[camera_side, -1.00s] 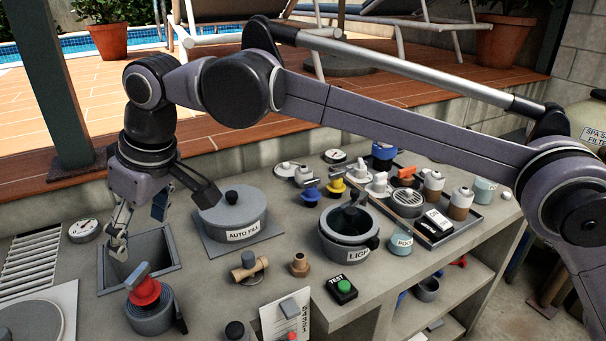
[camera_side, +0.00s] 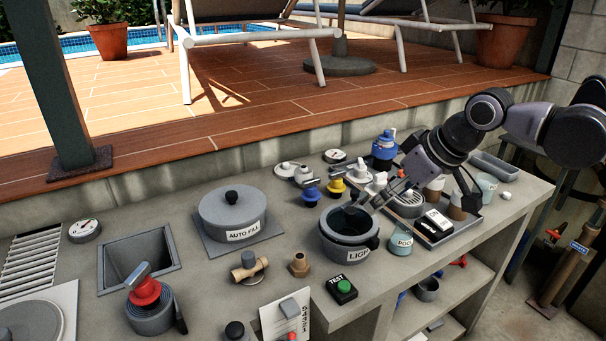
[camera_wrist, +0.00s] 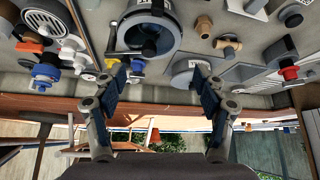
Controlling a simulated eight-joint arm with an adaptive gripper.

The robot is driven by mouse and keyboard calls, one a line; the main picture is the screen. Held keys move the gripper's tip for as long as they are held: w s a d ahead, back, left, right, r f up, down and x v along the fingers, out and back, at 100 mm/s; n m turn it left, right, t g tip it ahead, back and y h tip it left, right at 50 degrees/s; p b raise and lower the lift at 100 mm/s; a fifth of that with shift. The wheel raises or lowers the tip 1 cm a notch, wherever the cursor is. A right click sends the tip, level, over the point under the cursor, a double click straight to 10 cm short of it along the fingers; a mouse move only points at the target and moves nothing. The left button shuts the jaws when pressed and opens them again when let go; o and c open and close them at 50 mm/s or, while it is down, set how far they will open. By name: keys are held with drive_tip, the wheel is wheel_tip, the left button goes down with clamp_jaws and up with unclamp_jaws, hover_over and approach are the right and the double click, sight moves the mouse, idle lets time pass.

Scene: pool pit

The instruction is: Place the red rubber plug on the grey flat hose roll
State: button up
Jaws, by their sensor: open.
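The red rubber plug (camera_side: 145,292) sits on top of the grey flat hose roll (camera_side: 152,318) at the front left of the bench in the side view. A tilted grey piece with a flat top rises from the plug. In the wrist view the red plug (camera_wrist: 289,73) and the hose roll (camera_wrist: 280,50) show at the right edge. My gripper (camera_side: 376,200) is open and empty, well to the right of the plug. It is above the right rim of the round LIGHT housing (camera_side: 338,243). Both fingers show apart in the wrist view (camera_wrist: 160,75).
A square open pit (camera_side: 140,262) lies behind the hose roll. The AUTO FILL lid (camera_side: 232,212), a brass fitting (camera_side: 248,268) and a TEST button box (camera_side: 341,291) stand between the roll and my gripper. A tray (camera_side: 440,236) of parts is at the right.

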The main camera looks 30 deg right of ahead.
drive_tip(key=s+d+f+m+t+h, duration=0.1)
drive_tip(key=s+d+f+m, duration=0.1)
drive_tip(key=s+d+f, duration=0.6)
drive_tip(key=shift+s+f, duration=0.4)
drive_tip(key=shift+s, duration=0.05)
